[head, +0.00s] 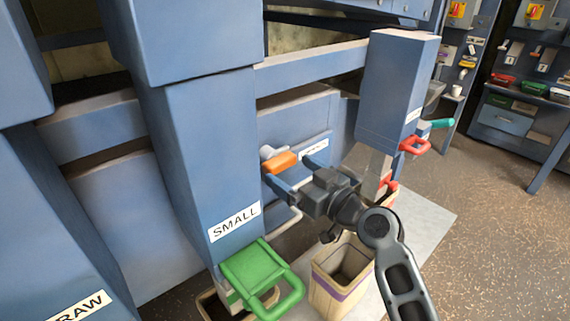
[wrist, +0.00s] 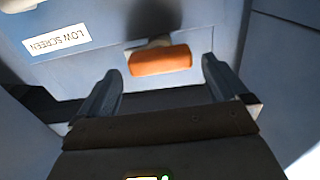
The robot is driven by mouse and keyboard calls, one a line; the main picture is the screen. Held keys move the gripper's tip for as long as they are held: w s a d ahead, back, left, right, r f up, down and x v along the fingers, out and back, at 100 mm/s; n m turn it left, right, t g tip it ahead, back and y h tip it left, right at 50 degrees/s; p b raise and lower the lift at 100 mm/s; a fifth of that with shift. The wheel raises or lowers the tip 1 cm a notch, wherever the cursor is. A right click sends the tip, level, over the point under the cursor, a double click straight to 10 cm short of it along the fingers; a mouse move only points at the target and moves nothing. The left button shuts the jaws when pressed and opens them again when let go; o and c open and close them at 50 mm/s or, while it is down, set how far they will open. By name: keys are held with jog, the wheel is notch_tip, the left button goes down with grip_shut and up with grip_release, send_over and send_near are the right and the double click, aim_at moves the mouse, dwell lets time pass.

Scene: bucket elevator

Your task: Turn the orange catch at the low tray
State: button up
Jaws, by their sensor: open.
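The orange catch (head: 282,161) sits on a grey mount on the blue low tray front (head: 300,175), between two blue columns. In the wrist view the orange catch (wrist: 160,60) lies crosswise, ahead of my gripper and roughly between the lines of its fingers. A white label reading LOW SCREEN (wrist: 56,38) is on the same panel. My gripper (head: 288,172) is open and empty, close to the catch. In the wrist view its two fingers (wrist: 160,80) stand apart on either side. I cannot tell whether they touch the panel.
A blue column marked SMALL (head: 215,170) stands to the left, with a green handle (head: 262,280) at its foot. A second column (head: 395,90) with a red handle (head: 415,146) stands to the right. An open bin (head: 342,275) is below my gripper.

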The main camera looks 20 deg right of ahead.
aim_at(285, 167)
jog(key=shift+x, duration=1.6)
jog(key=c, duration=0.8)
